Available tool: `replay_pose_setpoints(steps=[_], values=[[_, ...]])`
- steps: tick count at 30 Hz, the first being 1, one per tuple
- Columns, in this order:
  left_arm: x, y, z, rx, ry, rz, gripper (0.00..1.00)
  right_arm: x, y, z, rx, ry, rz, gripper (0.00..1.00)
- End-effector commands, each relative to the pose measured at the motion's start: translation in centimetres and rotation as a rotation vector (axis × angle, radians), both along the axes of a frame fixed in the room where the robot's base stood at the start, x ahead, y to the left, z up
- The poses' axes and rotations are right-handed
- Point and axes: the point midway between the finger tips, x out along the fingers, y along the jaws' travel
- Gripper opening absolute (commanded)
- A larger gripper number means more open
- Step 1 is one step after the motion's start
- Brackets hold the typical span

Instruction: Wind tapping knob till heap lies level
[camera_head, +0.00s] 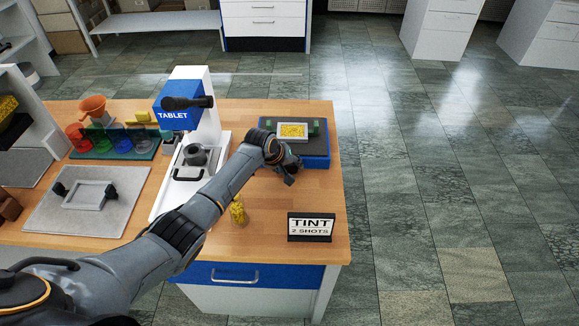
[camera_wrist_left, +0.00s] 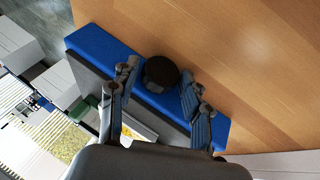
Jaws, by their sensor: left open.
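The tapping unit has a blue base (camera_head: 316,161) with a dark top, at the right rear of the table. A pale-framed tray holding a yellow heap (camera_head: 292,131) sits on it between green blocks. In the left wrist view the heap (camera_wrist_left: 141,126) is partly hidden by my gripper. The round black knob (camera_wrist_left: 161,71) stands out from the blue side of the base. My left gripper (camera_head: 291,174) is at the near side of the unit. Its fingers are open, one on each side of the knob; I cannot tell whether they touch it. The head view hides the knob behind the gripper.
A blue and white TABLET press (camera_head: 212,110) stands left of my left arm. Coloured cups and an orange funnel (camera_head: 94,106) are at the left. The table's right edge is close.

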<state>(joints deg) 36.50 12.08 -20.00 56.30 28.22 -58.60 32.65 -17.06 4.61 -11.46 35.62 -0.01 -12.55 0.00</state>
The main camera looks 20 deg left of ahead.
Motion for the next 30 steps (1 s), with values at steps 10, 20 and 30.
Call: replay_pose_setpoints(steps=[10,20,30], values=[[0.0,0.0,0.0,0.000,0.000,0.000,0.25,-0.4,0.5,0.0,0.006,0.007,-0.001,0.61],[0.0,-0.1,0.1,0.019,0.006,-0.001,0.07,-0.4,0.2,0.2,0.002,0.007,-0.001,0.61],[0.1,-0.5,0.2,0.194,0.058,-0.003,0.07,-0.4,-0.1,1.4,-0.003,0.007,0.001,0.61]])
